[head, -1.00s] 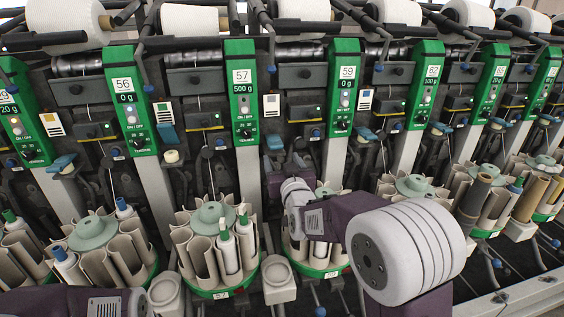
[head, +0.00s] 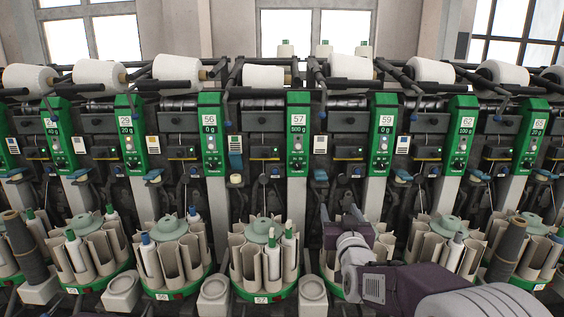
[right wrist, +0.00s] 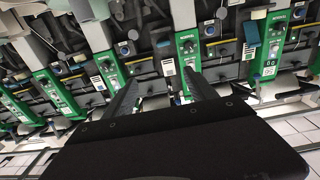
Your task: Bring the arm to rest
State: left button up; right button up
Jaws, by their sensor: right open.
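My right arm comes in at the lower right of the head view, a purple and grey arm. Its right gripper (head: 342,214) points at the machine front, below and between the units marked 57 and 59. In the right wrist view its two dark fingers (right wrist: 161,88) stand apart with nothing between them. The fingertips point toward the green-panelled machine front. Whether they touch it cannot be told. My left gripper is not in view.
The cone winder's green unit panels (head: 297,135) stand in a row. Round magazines (head: 264,262) with bobbin tubes jut out below, one close to the arm. White yarn cones (head: 264,76) sit along the top. Pale cups (head: 215,293) stand between magazines.

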jog(key=s+d+f+g, duration=0.1)
jog(key=s+f+g, duration=0.45)
jog(key=f, duration=0.45)
jog(key=s+d+f+g, duration=0.1)
jog(key=s+f+g, duration=0.3)
jog(key=s+f, duration=0.4)
jog(key=s+f+g, duration=0.3)
jog(key=s+f, duration=0.2)
jog(key=s, duration=0.3)
jog(key=s+f+g, duration=0.4)
jog(key=s+f, duration=0.1)
jog(key=s, duration=0.3)
pick_arm(q)
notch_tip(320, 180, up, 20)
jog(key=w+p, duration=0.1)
jog(key=p, duration=1.8)
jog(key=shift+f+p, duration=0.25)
jog(key=shift+p, duration=0.05)
pick_arm(e)
notch_tip(320, 180, up, 20)
jog(key=s, duration=0.1)
jog(key=shift+d+f+y, duration=0.15)
jog(key=shift+f+y, duration=0.1)
jog(key=shift+y, duration=0.05)
jog(key=shift+g, duration=0.25)
